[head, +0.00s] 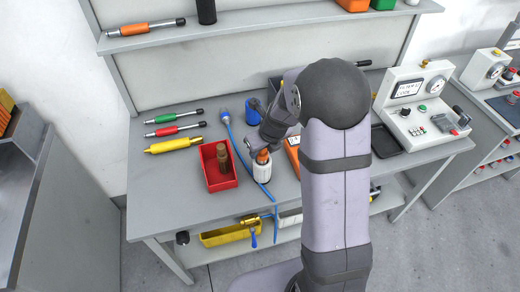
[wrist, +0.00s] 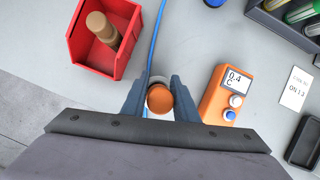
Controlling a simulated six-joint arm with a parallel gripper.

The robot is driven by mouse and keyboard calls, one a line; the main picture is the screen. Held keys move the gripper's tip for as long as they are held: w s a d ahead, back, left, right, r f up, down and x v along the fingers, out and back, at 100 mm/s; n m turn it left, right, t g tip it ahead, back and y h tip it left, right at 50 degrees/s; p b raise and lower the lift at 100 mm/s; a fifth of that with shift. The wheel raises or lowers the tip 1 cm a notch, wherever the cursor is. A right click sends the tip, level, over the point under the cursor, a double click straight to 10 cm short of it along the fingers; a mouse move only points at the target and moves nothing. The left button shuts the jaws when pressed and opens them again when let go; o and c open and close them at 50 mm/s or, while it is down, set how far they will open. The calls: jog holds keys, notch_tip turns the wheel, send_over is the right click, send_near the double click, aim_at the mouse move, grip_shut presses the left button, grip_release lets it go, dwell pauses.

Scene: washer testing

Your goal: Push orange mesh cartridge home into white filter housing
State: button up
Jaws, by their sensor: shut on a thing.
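The orange mesh cartridge (wrist: 160,99) sits between the fingers of my gripper (wrist: 160,103), which is shut on it. In the head view the cartridge (head: 263,156) stands upright at the mouth of the white filter housing (head: 258,174), its orange top showing above the rim. In the wrist view only a pale rim of the housing (wrist: 158,79) shows behind the cartridge. My gripper (head: 263,150) is above the housing. How deep the cartridge sits cannot be told, as the fingers and housing hide its lower part.
A red bin (head: 229,182) with a brown fitting (head: 221,152) stands left of the housing. A blue hose (head: 236,150) runs close by. An orange meter (wrist: 225,95) stands close on the right. Screwdriver-like tools (head: 180,116) lie at the left; bare bench lies in front.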

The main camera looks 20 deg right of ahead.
aim_at(265, 156)
jog(key=shift+s+f, duration=0.1)
jog(key=shift+f, duration=0.05)
jog(key=o, duration=1.1)
jog(key=shift+o, duration=0.4)
jog(key=shift+s, duration=0.1)
jog(key=shift+w+v, duration=0.2)
jog(key=shift+v, duration=3.55)
jog(key=shift+c, duration=0.4)
